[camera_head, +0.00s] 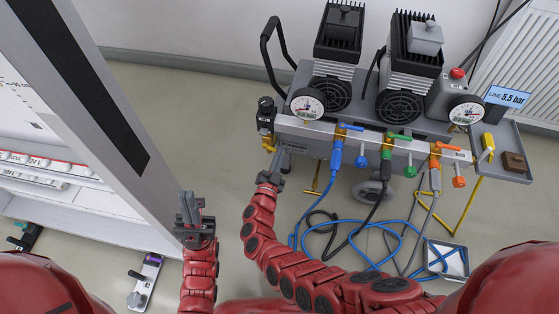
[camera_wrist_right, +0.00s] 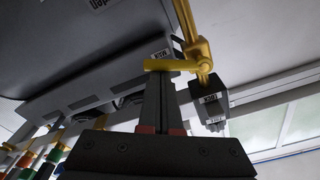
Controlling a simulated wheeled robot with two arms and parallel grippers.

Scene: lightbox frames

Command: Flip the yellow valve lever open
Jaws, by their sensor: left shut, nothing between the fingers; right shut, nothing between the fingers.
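The yellow valve lever (camera_wrist_right: 171,65) lies across the tips of my right gripper (camera_wrist_right: 160,78) in the right wrist view. It joins a brass pipe fitting (camera_wrist_right: 198,58). In the head view the lever (camera_head: 268,147) is a small yellow patch at the left end of the grey manifold, beneath a black regulator (camera_head: 266,113). My right gripper (camera_head: 270,178) is shut and empty just below it; whether the tips touch the lever I cannot tell. My left gripper (camera_head: 191,210) is shut and empty, pointing up, to the left and apart from the compressor.
The compressor's manifold (camera_head: 340,131) carries blue (camera_head: 350,127), green (camera_head: 399,137) and orange (camera_head: 446,146) valves. Hoses coil on the floor beneath. A side tray (camera_head: 515,170) is at the right. A tall grey panel edge (camera_head: 90,90) stands left of my left gripper.

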